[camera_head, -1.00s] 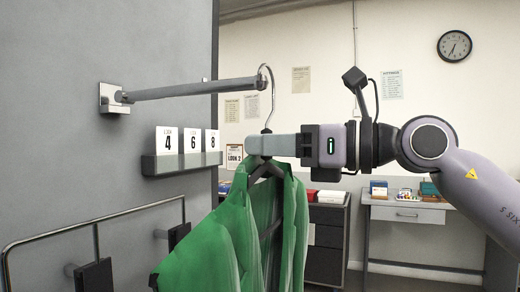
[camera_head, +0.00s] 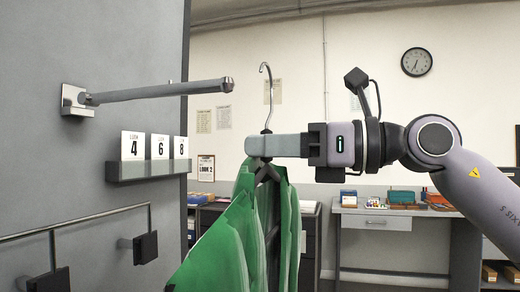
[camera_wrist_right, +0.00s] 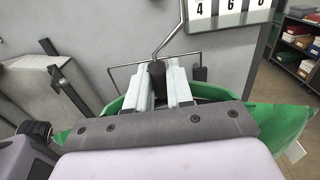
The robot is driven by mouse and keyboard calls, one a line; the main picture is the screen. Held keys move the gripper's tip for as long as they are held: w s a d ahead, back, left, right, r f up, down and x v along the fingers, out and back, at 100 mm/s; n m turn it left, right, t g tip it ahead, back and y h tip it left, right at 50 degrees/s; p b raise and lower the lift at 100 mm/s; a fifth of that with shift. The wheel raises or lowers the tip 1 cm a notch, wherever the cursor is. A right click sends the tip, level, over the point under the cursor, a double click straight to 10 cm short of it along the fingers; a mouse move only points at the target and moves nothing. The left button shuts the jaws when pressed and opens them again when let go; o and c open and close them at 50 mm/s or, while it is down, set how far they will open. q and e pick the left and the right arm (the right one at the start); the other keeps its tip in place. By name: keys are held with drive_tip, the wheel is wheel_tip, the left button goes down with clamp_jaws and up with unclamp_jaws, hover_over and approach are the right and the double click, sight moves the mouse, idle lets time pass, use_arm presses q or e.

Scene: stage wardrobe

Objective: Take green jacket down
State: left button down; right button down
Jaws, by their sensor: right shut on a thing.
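The green jacket (camera_head: 230,240) hangs on a dark hanger with a metal hook (camera_head: 267,90). My right gripper (camera_head: 258,146) is shut on the hanger's neck, just above the jacket's collar. The hook is free in the air, to the right of the tip of the grey wall rail (camera_head: 160,91), and apart from it. In the right wrist view the fingers (camera_wrist_right: 160,85) close on the hanger's neck, with green cloth (camera_wrist_right: 290,122) spread on both sides. The jacket's lower part is cut off by the frame. My left gripper is not in view.
A ledge (camera_head: 150,170) with number cards 4, 6 and 8 is on the grey wall panel. Below it is a lower bar (camera_head: 75,226) with dark pads. A desk (camera_head: 375,224) with boxes stands at the back right. Open air surrounds the hook.

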drive_tip(key=shift+s+d, duration=0.1)
drive_tip(key=shift+d, duration=0.15)
drive_tip(key=b+v, duration=0.3)
drive_tip(key=v, duration=1.3)
idle(0.3)
